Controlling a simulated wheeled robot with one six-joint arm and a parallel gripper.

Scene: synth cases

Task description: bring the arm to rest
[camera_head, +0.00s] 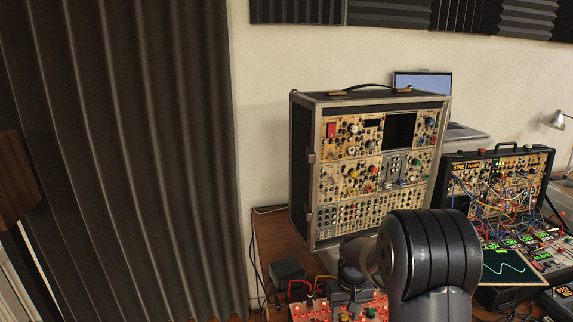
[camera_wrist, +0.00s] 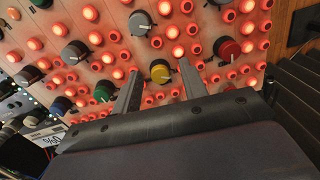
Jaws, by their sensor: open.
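My gripper (camera_wrist: 160,92) shows in the wrist view with its two grey fingers spread apart and nothing between them except the view of a panel behind. The panel (camera_wrist: 110,20) has rows of glowing red buttons and several coloured knobs. A yellow knob (camera_wrist: 160,72) appears between the fingertips; I cannot tell whether the fingers touch the panel. In the head view, my dark arm stands at the lower right and hides the gripper. Part of the red-lit panel (camera_head: 310,310) shows at the bottom, left of my arm.
A tall synth case (camera_head: 298,180) stands on the wooden table behind my arm. A smaller case with patch cables (camera_head: 500,185) and a screen with a wave trace (camera_head: 505,266) are to the right. A small black box (camera_head: 287,272) sits left. A dark curtain (camera_head: 130,160) hangs at the left.

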